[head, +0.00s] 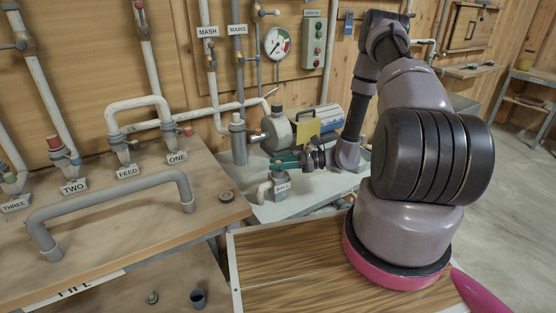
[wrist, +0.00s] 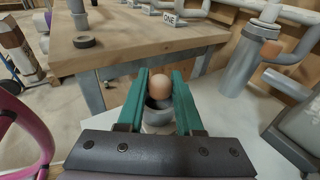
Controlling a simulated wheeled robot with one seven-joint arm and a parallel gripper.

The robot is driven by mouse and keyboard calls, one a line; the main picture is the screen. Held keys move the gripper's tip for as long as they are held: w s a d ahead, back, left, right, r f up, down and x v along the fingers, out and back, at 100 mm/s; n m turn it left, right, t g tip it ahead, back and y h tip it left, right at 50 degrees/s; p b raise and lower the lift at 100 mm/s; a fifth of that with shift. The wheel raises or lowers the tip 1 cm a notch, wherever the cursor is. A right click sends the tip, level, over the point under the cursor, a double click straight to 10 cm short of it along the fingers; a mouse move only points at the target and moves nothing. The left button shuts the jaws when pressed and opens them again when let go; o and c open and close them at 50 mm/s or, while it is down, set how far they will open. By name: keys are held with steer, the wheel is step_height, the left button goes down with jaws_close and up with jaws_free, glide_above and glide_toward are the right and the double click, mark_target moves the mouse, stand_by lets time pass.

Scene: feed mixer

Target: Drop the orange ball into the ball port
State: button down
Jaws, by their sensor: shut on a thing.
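In the wrist view the orange ball (wrist: 161,87) is pinched between the two teal fingers of my gripper (wrist: 161,82). Directly below the ball in that picture is a grey round opening (wrist: 157,116) with a dark inside; the gap between them is hard to judge. In the head view my gripper (head: 284,162) is over the pale side table, close to the grey fitting of the ball port (head: 264,190), which carries a BALL label (head: 281,187). The ball cannot be made out in the head view.
A wooden bench (head: 120,200) with grey pipes and labelled ports stands to the left, with a dark ring (head: 226,196) near its corner. A grey motor-like unit (head: 278,132) and a vertical pipe (head: 238,140) stand behind my gripper. The pale table (head: 290,211) has some bare room.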

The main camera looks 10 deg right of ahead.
steer(key=shift+f, duration=0.35)
steer(key=shift+c, duration=2.4)
jaws_free()
steer(key=v, duration=1)
steer(key=shift+d, duration=0.4)
steer(key=shift+s, duration=0.1)
